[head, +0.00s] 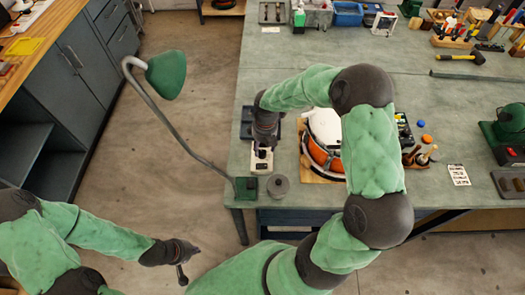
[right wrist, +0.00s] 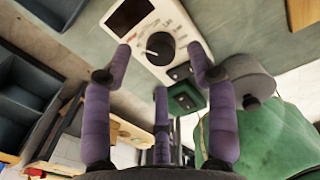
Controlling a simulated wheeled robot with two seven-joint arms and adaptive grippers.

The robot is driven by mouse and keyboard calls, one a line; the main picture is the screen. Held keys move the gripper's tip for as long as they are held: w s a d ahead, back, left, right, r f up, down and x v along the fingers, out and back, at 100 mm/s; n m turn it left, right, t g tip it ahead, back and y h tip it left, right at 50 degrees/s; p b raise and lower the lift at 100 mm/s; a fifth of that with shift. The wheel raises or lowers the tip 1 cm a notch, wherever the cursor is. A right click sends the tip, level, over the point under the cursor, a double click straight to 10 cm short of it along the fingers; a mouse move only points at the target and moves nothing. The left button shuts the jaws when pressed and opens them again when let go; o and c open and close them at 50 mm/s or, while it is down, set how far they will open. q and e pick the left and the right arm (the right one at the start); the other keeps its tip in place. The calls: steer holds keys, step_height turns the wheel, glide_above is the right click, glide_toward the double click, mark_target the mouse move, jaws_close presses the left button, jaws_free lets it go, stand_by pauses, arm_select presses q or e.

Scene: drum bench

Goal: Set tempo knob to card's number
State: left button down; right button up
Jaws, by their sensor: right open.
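The tempo box (head: 262,160) is a small white device on the bench's left part, partly hidden by my right gripper. In the right wrist view it has a dark display (right wrist: 130,14), printed marks and a round black tempo knob (right wrist: 160,47). My right gripper (head: 264,142) is over the box. In the right wrist view its purple fingers (right wrist: 160,72) are spread around the knob's picture, with nothing between them; contact cannot be told. A white printed card (head: 458,175) lies on the bench at right; its print is too small to read. My left gripper (head: 183,266) hangs over the floor, its jaws unclear.
An orange drum (head: 320,155) stands right of the box, partly behind my right arm. A grey round thing (head: 278,185) and a small green block (head: 246,187) sit near the bench's front edge. A green lamp (head: 167,74) is at left. Bare bench lies beyond the drum.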

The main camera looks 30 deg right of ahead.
mark_target(262, 152)
steer(key=shift+a+f+b, duration=0.1)
steer(key=shift+f+b, duration=0.2)
steer(key=shift+f, duration=1.45)
steer(key=c, duration=1.1)
